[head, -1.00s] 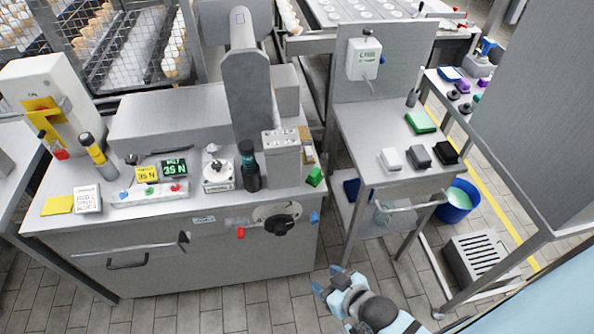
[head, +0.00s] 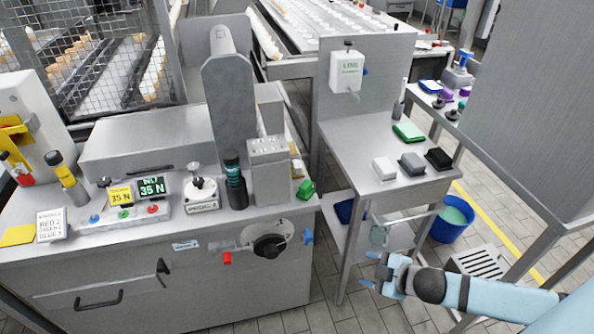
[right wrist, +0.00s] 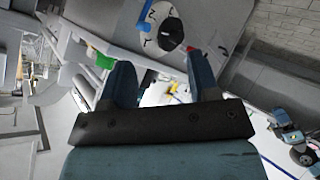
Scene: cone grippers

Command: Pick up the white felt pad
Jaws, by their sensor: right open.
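A small white pad (head: 384,168) lies at the front left of the steel side table (head: 350,140), beside a dark grey pad (head: 412,164) and a black pad (head: 438,158). My right gripper (head: 370,271) is open and empty, in front of and below the side table's top, well apart from the white pad. In the right wrist view its two fingers (right wrist: 157,72) stand apart with nothing between them touching. The white pad cannot be made out in that view. My left gripper is not in view.
A towel rail (head: 412,222) juts from the table's front. A blue bucket (head: 452,220) stands on the floor to the right. The machine cabinet (head: 190,275) with its black knob is at the left.

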